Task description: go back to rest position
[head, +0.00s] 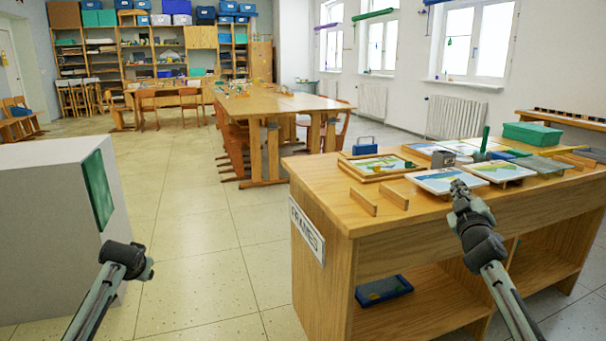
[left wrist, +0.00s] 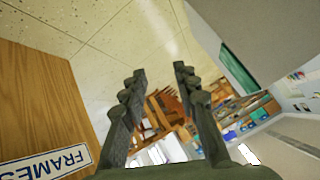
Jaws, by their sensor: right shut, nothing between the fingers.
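My right gripper (head: 458,186) is shut and empty. In the head view it shows in front of the wooden frames table, near the front edge of its top and close to a picture with a white border (head: 443,181). I cannot tell whether it touches anything. My left arm comes in at the lower left of the head view, over the floor by the white block, and its fingers are hard to see there. In the left wrist view my left gripper (left wrist: 160,72) has its two dark fingers apart with nothing between them.
The wooden table (head: 325,205) with a FRAMES sign (head: 307,231) holds pictures, loose wooden strips and a green box (head: 532,134). A blue tray (head: 383,290) lies on its lower shelf. A white block (head: 50,230) stands left. The tiled floor (head: 205,235) between is clear.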

